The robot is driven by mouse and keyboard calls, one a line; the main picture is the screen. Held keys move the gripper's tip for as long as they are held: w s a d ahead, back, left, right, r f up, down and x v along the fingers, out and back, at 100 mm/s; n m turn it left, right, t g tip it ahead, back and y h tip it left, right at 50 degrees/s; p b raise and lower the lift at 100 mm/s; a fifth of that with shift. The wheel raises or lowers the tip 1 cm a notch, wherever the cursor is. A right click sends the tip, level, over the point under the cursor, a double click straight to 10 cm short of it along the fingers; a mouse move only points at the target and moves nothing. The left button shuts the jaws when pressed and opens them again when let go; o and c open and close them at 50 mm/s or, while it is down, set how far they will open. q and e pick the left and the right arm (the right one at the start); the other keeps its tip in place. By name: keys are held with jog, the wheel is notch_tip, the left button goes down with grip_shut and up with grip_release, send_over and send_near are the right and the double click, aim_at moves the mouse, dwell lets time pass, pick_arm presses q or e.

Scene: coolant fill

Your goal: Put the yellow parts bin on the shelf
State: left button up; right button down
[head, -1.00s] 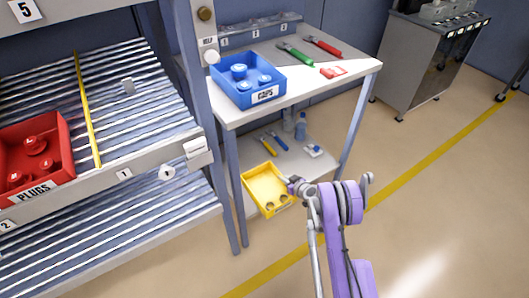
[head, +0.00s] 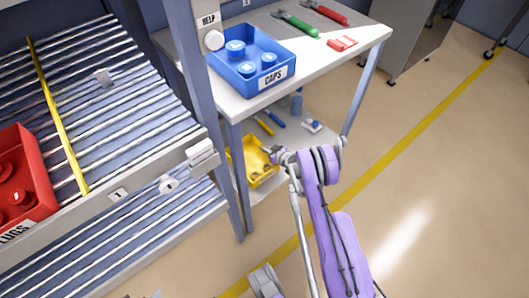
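The yellow parts bin (head: 261,174) is on the lower level of the white workbench (head: 310,66), behind the bench's front leg. It holds small yellow pieces that I cannot make out well. My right gripper (head: 271,152) is at the bin's right rim, overlapping it in the picture. I cannot tell whether it touches the rim or whether its fingers are open. A grey part of mine shows at the bottom edge; I cannot make out whether it is the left gripper. The roller shelf (head: 120,150) fills the left side, with a red bin (head: 38,172) on its upper level.
A blue bin labelled CAPS (head: 228,72) stands on the bench top, with green (head: 296,24) and red (head: 325,12) tools behind. A blue-handled tool (head: 273,118) and a bottle (head: 296,104) are on the lower level. A yellow strip (head: 58,115) divides the roller shelf. Floor at right is clear.

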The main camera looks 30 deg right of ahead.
aim_at(265, 154)
jog(key=shift+f+b, duration=0.45)
jog(key=shift+f, duration=1.45)
jog(key=shift+f, duration=0.2)
jog(key=c, duration=1)
grip_release()
jog(key=shift+c, duration=0.2)
jog(key=shift+r, duration=0.15)
jog(key=shift+s+r, duration=0.15)
jog(key=shift+r, duration=0.1)
jog(key=p+v, duration=0.2)
jog(key=v, duration=0.9)
jog(key=shift+s, duration=0.3)
